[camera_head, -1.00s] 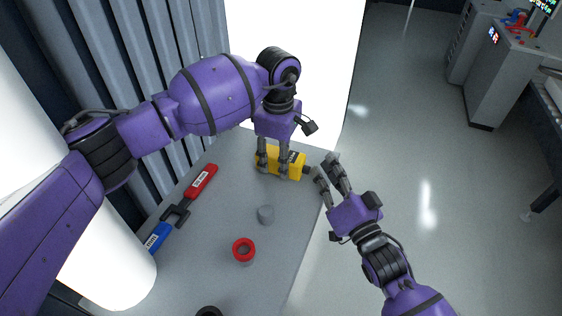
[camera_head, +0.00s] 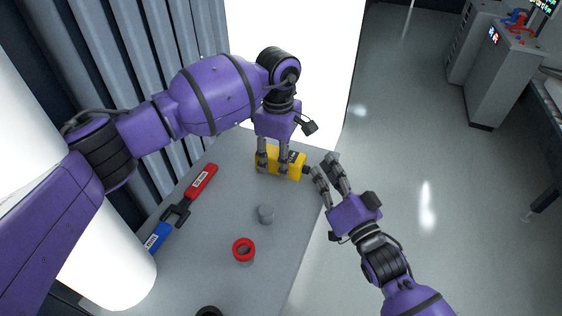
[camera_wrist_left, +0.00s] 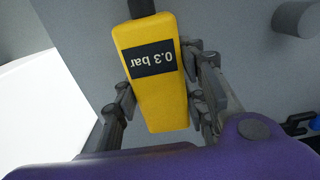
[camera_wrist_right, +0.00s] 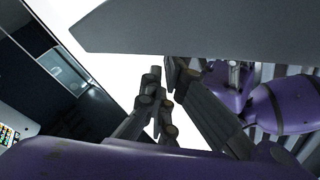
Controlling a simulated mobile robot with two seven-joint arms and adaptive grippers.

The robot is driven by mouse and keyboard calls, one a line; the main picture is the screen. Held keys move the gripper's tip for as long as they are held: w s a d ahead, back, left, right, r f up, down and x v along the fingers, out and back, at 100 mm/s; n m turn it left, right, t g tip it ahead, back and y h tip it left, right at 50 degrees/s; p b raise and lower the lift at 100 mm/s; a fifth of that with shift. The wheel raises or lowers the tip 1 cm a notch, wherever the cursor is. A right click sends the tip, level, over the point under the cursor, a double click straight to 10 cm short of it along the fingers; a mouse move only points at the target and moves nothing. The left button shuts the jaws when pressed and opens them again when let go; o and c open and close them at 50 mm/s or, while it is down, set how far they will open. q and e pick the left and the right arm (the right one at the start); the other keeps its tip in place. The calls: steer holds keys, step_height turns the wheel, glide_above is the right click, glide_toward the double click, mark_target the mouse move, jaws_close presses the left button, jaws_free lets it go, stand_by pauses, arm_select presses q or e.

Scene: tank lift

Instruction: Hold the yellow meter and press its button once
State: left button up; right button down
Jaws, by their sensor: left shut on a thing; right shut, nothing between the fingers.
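The yellow meter (camera_head: 294,166) is at the far end of the grey table, between the fingers of my left gripper (camera_head: 273,172). In the left wrist view the yellow meter (camera_wrist_left: 160,100) has a dark display reading "0.3 bar", upside down, and a dark stem at its top. My left gripper (camera_wrist_left: 160,105) is shut on its sides. I cannot make out the button. My right gripper (camera_head: 325,167) is shut and empty, just right of the meter near the table's right edge. In the right wrist view its fingers (camera_wrist_right: 162,85) are close together, and the meter cannot be made out.
A dark round piece (camera_head: 209,312) shows at the bottom edge. A white column (camera_head: 110,255) stands left. Open floor lies right of the table.

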stand_by(0.4)
steer(key=shift+w+a, duration=0.2)
steer(key=shift+a, duration=0.25)
arm_select(q)
steer(key=shift+s, duration=0.1)
steer(key=shift+d, duration=0.1)
arm_select(e)
steer(key=shift+s+d, duration=0.25)
steer(key=shift+d, duration=0.15)
steer(key=s+d, duration=0.2)
steer(key=d, duration=0.3)
steer(key=shift+d, duration=0.3)
steer(key=shift+s, duration=0.1)
stand_by(0.5)
